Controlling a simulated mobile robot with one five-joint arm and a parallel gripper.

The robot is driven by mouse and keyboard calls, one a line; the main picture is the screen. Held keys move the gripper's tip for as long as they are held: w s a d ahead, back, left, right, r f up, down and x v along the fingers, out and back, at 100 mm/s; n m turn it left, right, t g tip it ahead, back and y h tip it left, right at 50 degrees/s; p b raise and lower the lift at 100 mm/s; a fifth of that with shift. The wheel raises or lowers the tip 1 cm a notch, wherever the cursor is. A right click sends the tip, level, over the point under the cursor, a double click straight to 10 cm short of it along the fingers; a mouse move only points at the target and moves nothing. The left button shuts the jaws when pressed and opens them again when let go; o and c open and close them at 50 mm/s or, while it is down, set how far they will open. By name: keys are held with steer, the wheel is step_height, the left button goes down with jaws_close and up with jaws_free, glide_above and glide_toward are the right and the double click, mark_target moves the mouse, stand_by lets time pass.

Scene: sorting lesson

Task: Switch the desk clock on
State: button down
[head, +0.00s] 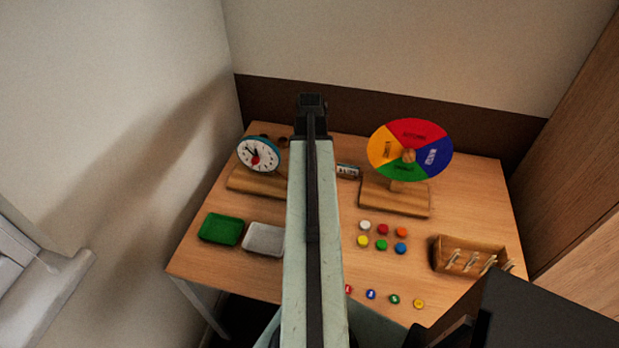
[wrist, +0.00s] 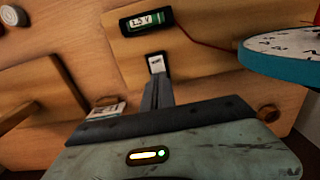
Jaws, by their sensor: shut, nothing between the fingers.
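The round clock (head: 258,153), with a white dial and blue-teal rim, stands on a wooden base (head: 250,181) at the table's left. Its rim (wrist: 285,66) shows at the right of the wrist view. A small white switch-like part with a printed label (wrist: 157,63) sits on a wooden board (wrist: 195,65). A green-and-black 1.5 V battery (wrist: 146,20) lies on that board, with a red wire running toward the clock. My gripper (wrist: 157,80) is shut and empty, its tips at the edge of the white part; contact cannot be told. My arm hides the gripper's tips in the head view.
A color wheel (head: 411,150) stands right of my arm. Green (head: 221,229) and grey (head: 264,239) trays lie at left front. Several colored discs (head: 382,244) and a wooden peg box (head: 468,254) lie at right. Walls bound the table's left and back.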

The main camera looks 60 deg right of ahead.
steer(key=shift+f+b, duration=0.3)
steer(key=shift+f, duration=0.05)
steer(key=shift+r, duration=0.1)
step_height(320, 180, up, 7)
steer(key=p, duration=0.7)
stand_by(0.4)
